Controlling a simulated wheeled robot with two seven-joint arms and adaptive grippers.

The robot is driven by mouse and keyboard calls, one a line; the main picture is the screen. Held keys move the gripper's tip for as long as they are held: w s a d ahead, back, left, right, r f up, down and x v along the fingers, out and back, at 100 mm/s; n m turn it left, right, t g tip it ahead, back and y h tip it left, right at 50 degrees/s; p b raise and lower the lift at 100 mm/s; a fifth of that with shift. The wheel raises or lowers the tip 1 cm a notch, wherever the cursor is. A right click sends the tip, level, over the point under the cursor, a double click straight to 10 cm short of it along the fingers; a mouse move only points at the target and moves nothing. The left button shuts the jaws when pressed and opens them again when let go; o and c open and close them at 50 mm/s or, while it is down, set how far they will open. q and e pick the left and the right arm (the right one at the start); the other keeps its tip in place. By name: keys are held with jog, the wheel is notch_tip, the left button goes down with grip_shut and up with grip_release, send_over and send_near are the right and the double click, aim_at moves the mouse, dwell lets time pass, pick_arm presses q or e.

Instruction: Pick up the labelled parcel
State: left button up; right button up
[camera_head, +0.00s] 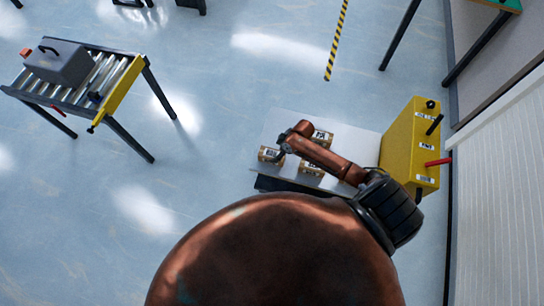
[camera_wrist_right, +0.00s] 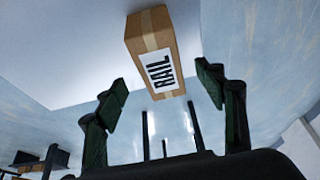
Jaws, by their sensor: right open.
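Several small brown cardboard parcels with white labels lie on a white-topped table (camera_head: 350,137). One parcel (camera_head: 268,155) is at the table's left edge, one (camera_head: 322,138) is behind my right arm, and another (camera_head: 311,170) is partly hidden below it. My right gripper (camera_head: 283,150) is close by the left-edge parcel. In the right wrist view, my right gripper (camera_wrist_right: 163,88) is open and empty. My left gripper is out of view.
A yellow box (camera_head: 408,145) with a red handle stands at the table's right end, near a white ribbed wall (camera_head: 500,190). A roller conveyor (camera_head: 120,90) carrying a grey case (camera_head: 62,62) stands at the far left. The floor between is clear.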

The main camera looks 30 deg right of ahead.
aim_at(273, 154)
jog(key=b+x, duration=0.2)
jog(key=x, duration=0.5)
jog(key=shift+c, duration=0.2)
jog(key=shift+r, duration=0.1)
jog(key=c, duration=1.5)
